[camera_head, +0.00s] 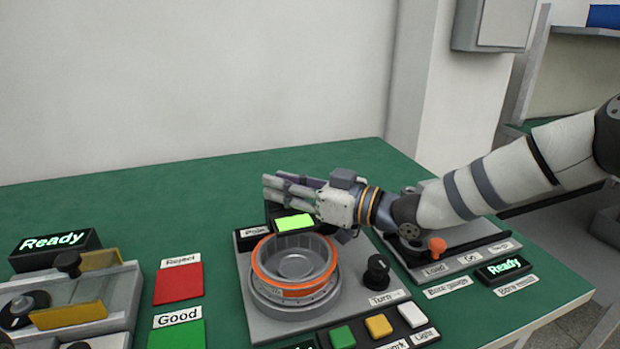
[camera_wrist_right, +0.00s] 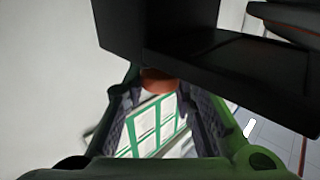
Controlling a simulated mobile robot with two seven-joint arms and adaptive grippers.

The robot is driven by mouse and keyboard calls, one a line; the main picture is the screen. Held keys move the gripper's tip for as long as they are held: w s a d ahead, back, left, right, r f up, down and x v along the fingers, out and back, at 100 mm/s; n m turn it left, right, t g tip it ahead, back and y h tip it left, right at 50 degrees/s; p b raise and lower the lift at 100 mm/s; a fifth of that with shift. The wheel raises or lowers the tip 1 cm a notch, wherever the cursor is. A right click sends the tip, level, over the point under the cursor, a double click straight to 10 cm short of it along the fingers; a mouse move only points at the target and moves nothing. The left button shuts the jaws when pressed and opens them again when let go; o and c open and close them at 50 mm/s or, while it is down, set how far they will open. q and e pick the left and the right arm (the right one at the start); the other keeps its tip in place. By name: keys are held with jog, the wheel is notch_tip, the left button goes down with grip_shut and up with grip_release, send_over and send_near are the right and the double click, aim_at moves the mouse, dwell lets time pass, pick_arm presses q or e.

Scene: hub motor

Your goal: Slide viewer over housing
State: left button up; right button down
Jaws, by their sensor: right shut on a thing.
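The housing (camera_head: 265,290) is a round grey bowl with an orange ring, standing on a grey station plate. The viewer (camera_head: 294,222), a dark unit with a lit green screen, is at the back edge of the housing, below my right gripper (camera_head: 276,187). The right gripper comes in from the right with its fingers pointing left, and it is shut. In the right wrist view, the fingers (camera_wrist_right: 160,100) are around a small reddish-orange piece (camera_wrist_right: 158,80) under a large black body (camera_wrist_right: 190,45). The exact grip on the viewer is partly hidden. My left gripper is out of view.
A black knob (camera_head: 377,271) labelled Turn stands right of the housing. Green, orange and white buttons (camera_head: 379,326) are in front. Red (camera_head: 178,283) and green (camera_head: 177,335) pads lie left. A bore gauge station (camera_head: 455,254) stands right, under my right arm. The back of the table is clear.

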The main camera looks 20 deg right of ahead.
jog(key=shift+a, duration=0.95)
jog(key=shift+s, duration=0.1)
jog(key=c, duration=1.5)
grip_release()
jog(key=shift+c, duration=0.2)
jog(key=shift+o, duration=1)
jog(key=shift+a, duration=0.2)
jog(key=shift+d, duration=0.1)
notch_tip(320, 180, up, 10)
